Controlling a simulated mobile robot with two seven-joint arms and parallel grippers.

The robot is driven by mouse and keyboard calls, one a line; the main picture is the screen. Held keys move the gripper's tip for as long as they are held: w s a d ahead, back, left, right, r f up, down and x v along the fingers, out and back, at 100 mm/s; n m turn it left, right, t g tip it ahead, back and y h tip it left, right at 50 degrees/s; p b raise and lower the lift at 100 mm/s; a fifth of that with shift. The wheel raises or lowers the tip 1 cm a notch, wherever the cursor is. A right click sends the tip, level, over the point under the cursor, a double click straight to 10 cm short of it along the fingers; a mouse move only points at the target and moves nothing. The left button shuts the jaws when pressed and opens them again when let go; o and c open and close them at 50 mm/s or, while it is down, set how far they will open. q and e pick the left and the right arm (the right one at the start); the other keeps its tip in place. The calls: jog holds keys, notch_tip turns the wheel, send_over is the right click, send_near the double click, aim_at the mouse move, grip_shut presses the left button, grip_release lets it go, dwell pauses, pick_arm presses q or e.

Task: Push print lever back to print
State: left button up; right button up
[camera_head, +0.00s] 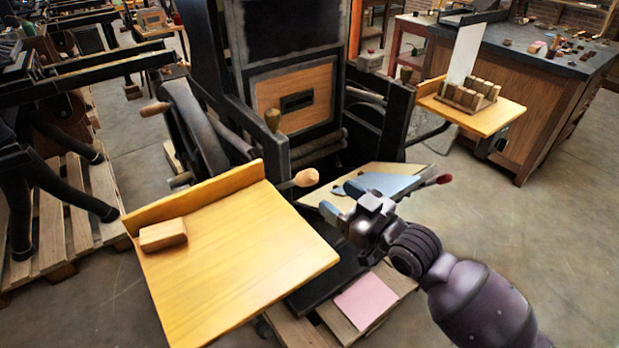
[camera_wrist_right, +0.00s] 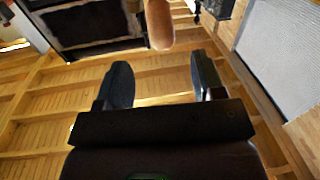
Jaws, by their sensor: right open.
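A hand press (camera_head: 293,92) stands in the middle of the head view. A horizontal wooden handle (camera_head: 306,178) sticks out at its front; a red-tipped lever (camera_head: 444,179) is on its right. I cannot tell for sure which is the print lever. My right gripper (camera_head: 343,202) is in front of the press, right of and nearer than the wooden handle. In the right wrist view its two dark fingers (camera_wrist_right: 161,72) are apart with nothing between them. A rounded wooden handle (camera_wrist_right: 158,25) shows beyond the fingertips, apart from them. My left gripper is not in view.
A yellow feed board (camera_head: 240,255) with a wooden block (camera_head: 163,235) on it lies left of my right gripper. A smaller yellow shelf (camera_head: 505,114) holds several wooden blocks at right. A pink sheet (camera_head: 366,301) lies below the gripper. Floor at right is clear.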

aim_at(308, 177)
jog(key=x, duration=0.9)
jog(key=shift+a, duration=0.1)
jog(key=shift+c, duration=0.3)
grip_shut()
jog(key=shift+r, duration=0.1)
